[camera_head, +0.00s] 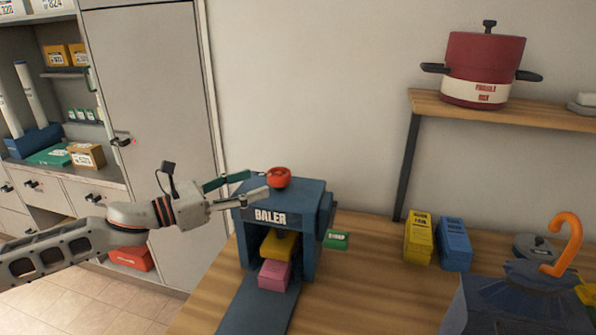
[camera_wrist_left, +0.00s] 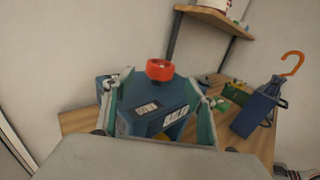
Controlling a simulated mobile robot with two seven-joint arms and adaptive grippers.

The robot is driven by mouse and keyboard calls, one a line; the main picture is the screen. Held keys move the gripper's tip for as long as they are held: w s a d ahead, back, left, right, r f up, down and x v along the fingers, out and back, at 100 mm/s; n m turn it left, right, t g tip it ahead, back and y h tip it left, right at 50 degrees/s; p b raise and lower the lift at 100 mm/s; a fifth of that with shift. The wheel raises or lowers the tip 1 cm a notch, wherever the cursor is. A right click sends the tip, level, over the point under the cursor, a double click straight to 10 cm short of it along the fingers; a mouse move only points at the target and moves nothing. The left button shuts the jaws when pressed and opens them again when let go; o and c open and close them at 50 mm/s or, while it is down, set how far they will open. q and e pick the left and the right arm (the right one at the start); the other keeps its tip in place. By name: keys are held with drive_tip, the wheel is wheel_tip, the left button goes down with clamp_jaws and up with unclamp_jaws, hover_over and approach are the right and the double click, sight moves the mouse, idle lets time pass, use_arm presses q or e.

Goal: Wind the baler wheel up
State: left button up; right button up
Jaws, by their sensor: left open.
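The blue baler (camera_head: 307,191) stands on the wooden table, with its name on its front. Its red wheel (camera_head: 279,177) sits on top; it also shows in the left wrist view (camera_wrist_left: 159,69). Inside the baler opening are a yellow block (camera_head: 278,245) and, in front of it, a pink block (camera_head: 274,275). My left gripper (camera_head: 254,186) is open and empty. Its fingers point toward the wheel from the left, with the tips close to it. In the left wrist view, the wheel lies ahead, between and beyond the fingertips. My right gripper is not in view.
A green block (camera_head: 337,240) lies right of the baler. Yellow (camera_head: 419,238) and blue (camera_head: 454,243) boxes stand farther right, near a dark object with an orange hook (camera_head: 566,245). A shelf (camera_head: 560,115) holds a red pot (camera_head: 483,70). A cabinet (camera_head: 150,100) stands behind my left arm.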

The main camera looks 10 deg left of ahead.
sight(268, 179)
use_arm(q)
drive_tip(key=shift+w+d, duration=0.1)
drive_tip(key=shift+d, duration=0.05)
drive_tip(key=shift+w+d, duration=0.35)
drive_tip(key=shift+d, duration=0.05)
drive_tip(key=p+x, duration=0.2)
drive_tip(key=x, duration=0.4)
drive_tip(key=shift+w+d+p, duration=0.15)
drive_tip(key=shift+w+p, duration=0.1)
drive_tip(key=shift+p, duration=0.05)
drive_tip(key=shift+f, duration=0.1)
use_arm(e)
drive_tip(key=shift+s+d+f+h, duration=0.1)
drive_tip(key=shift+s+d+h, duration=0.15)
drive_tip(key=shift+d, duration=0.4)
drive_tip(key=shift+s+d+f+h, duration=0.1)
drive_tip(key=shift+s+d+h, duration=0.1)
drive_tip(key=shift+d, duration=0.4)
use_arm(q)
drive_tip(key=c, duration=1.1)
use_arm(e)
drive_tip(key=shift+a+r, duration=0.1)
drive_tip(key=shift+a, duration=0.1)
